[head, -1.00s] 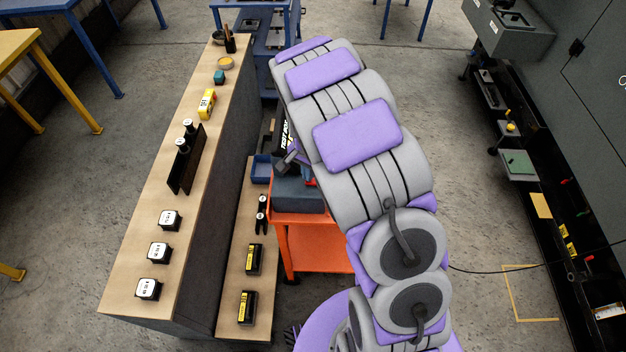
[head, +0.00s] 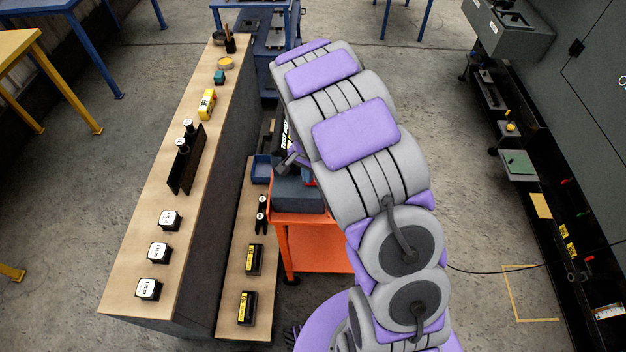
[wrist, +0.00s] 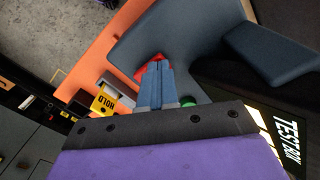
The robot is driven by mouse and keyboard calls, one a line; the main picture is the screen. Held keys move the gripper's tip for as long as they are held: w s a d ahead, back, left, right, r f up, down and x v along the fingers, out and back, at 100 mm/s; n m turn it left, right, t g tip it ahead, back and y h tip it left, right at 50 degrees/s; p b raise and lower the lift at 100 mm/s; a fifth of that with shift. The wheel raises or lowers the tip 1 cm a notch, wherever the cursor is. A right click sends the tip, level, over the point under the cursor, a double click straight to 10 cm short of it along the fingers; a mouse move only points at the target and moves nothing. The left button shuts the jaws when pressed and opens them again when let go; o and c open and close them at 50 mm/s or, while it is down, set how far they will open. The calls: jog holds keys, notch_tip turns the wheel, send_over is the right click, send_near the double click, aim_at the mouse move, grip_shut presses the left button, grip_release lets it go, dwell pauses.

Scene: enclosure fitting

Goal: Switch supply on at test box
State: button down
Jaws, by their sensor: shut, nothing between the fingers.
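The test box, a blue-grey case, sits on an orange cart in the head view (head: 297,194), partly hidden behind my arm. In the wrist view its blue-grey body (wrist: 205,35) fills the upper middle, and a black label panel (wrist: 290,140) with white lettering beginning "TEST" shows at lower right. My gripper (wrist: 157,68) is shut and empty, its narrow blue-grey fingers pointing at the box. A red part (wrist: 146,70) shows at the fingertips, partly hidden by them; I cannot tell whether they touch. A green round part (wrist: 188,101) is just right of the fingers.
The orange cart (head: 315,248) stands beside a long wooden-topped bench (head: 130,265) with several small boxes. A yellow HOLD tag (wrist: 105,102) is left of the fingers. Dark cabinets (head: 585,110) line the right side. Open floor (head: 460,180) lies between cart and cabinets.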

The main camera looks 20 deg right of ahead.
jog(key=shift+r+p, duration=1.3)
jog(key=shift+r, duration=2.15)
jog(key=s+r+n+b, duration=0.1)
jog(key=s+r+n, duration=0.1)
jog(key=s+r, duration=0.5)
jog(key=s+r+n, duration=0.3)
jog(key=s+r, duration=0.2)
jog(key=s, duration=0.5)
jog(key=s+r+n+g, duration=0.1)
jog(key=s+n, duration=0.1)
jog(key=s, duration=0.6)
jog(key=s+r+n+b, duration=0.1)
jog(key=s+r+n, duration=0.1)
jog(key=s, duration=0.7)
jog(key=shift+n+g, duration=0.3)
jog(key=shift+g, duration=0.1)
